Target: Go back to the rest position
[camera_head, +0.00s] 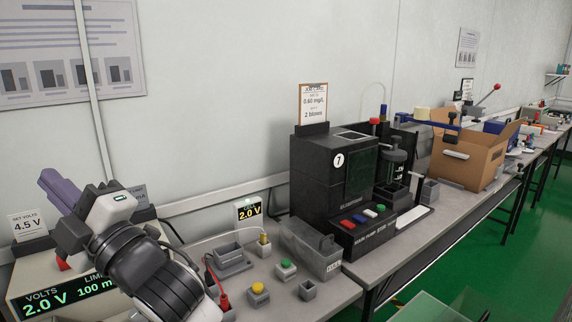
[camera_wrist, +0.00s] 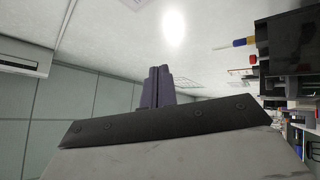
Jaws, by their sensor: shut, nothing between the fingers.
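My gripper (camera_head: 56,186) is raised at the left of the head view, in front of the wall and above the bench. Its purple fingers point up and to the left, away from the bench. In the wrist view the two fingers (camera_wrist: 157,87) stand close together against the ceiling, with nothing between them. My gripper touches nothing that I can see. My arm hides part of the power supply (camera_head: 28,282), whose display reads 2.0 V.
The bench (camera_head: 375,262) holds a yellow button (camera_head: 258,288), a green button (camera_head: 286,265), a clear bin (camera_head: 318,258) and a black tester (camera_head: 315,180). A cardboard box (camera_head: 483,165) stands farther right. Green floor (camera_head: 535,240) lies open in front.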

